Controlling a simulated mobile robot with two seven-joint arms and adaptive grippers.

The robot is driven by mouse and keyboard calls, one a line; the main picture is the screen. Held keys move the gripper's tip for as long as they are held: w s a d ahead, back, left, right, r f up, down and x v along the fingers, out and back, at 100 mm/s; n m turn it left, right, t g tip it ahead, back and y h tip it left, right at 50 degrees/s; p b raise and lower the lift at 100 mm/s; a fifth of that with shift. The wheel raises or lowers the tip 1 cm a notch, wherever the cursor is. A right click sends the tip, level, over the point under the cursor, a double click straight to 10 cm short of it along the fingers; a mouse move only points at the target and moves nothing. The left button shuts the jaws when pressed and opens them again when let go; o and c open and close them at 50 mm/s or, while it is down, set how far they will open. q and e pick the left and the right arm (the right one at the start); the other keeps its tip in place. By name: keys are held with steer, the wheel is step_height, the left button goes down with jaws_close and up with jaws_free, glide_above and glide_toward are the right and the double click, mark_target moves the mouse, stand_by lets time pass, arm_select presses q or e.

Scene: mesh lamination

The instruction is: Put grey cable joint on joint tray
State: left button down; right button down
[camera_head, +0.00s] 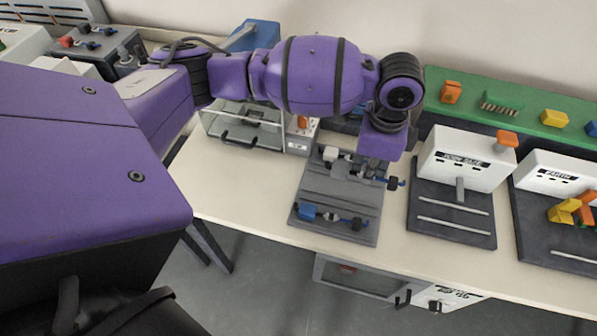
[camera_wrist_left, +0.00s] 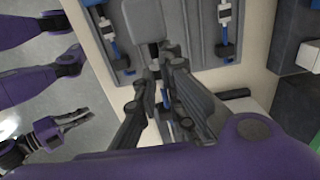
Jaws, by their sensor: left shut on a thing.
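The grey cable joint (camera_wrist_left: 143,20) shows as a grey block just past my left fingertips in the left wrist view. My left gripper (camera_wrist_left: 162,62) is shut on it, over the grey joint tray (camera_wrist_left: 178,25). I cannot tell whether the joint touches the tray. A blue joint (camera_head: 307,212) lies on the tray's near side. Part of my right gripper (camera_wrist_left: 75,120) shows at the lower left of the wrist view; its opening is unclear.
A white-fronted box (camera_head: 465,158) on a dark base stands right of the tray, with another labelled box (camera_head: 560,178) beyond. A clear-sided box (camera_head: 245,125) stands at the back left. A green shelf (camera_head: 515,108) runs along the back right. Bare tabletop (camera_head: 235,185) lies left of the tray.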

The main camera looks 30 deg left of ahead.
mark_target(345, 188)
arm_select(q)
steer(key=a+f, duration=0.1)
steer(key=f, duration=0.1)
steer(key=a+f, duration=0.1)
steer(key=shift+w+a+f, duration=0.3)
steer(key=shift+a+f, duration=0.35)
steer(key=f, duration=0.2)
steer(key=a+f, duration=0.1)
steer(key=f, duration=0.1)
steer(key=shift+w+a+f, duration=0.15)
steer(key=shift+w+f, duration=0.05)
steer(key=shift+f, duration=0.05)
steer(key=c, duration=1.8)
jaws_free()
steer(key=shift+f, duration=0.1)
steer(key=shift+c, duration=0.2)
